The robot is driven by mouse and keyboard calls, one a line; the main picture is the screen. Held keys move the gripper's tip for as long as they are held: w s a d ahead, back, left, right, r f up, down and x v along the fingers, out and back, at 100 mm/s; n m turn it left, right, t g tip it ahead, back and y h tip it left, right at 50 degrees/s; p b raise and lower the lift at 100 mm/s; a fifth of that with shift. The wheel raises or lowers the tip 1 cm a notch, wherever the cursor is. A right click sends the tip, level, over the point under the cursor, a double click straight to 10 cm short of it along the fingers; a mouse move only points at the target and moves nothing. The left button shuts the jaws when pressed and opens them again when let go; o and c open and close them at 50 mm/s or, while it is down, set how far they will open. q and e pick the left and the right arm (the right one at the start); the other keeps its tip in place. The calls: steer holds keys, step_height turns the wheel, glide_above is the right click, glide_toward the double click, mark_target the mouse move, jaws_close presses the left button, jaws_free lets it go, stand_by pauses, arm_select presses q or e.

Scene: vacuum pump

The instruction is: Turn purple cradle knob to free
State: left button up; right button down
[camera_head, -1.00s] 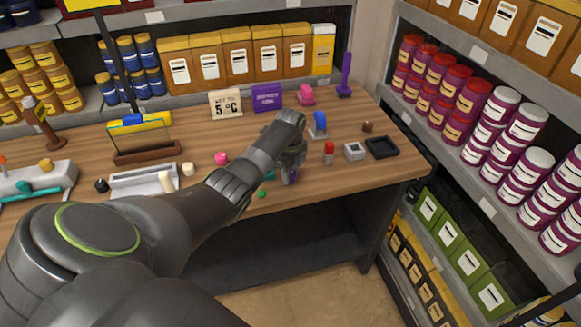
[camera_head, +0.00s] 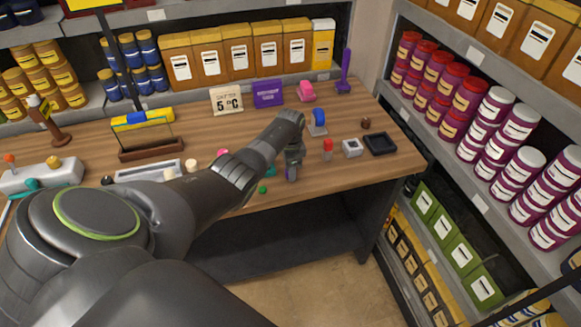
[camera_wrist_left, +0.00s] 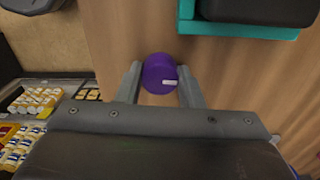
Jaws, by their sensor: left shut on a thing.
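The purple knob (camera_wrist_left: 160,73) shows in the left wrist view as a round purple piece with a small white mark. It sits between the two fingers of my left gripper (camera_wrist_left: 160,82), which is shut on it. In the head view my left gripper (camera_head: 292,166) reaches down near the front edge of the table, and a bit of purple shows at its tip. The arm and fingers hide most of the knob there. The teal cradle part (camera_wrist_left: 240,30) with a dark top lies beside the knob in the wrist view. My right gripper is not in view.
On the wooden table (camera_head: 225,135) stand a blue-topped piece (camera_head: 318,122), a red-topped piece (camera_head: 328,150), a grey block (camera_head: 352,148) and a black tray (camera_head: 380,144). A green ball (camera_head: 263,189) lies by the front edge. Loaded shelves stand behind and right.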

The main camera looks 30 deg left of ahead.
arm_select(q)
steer(key=shift+n, duration=0.6)
steer(key=o, duration=1)
steer(key=shift+c, duration=0.2)
steer(key=shift+r, duration=0.15)
steer(key=shift+r, duration=0.25)
step_height(320, 180, up, 17)
steer(key=b, duration=0.2)
steer(key=shift+f, duration=0.15)
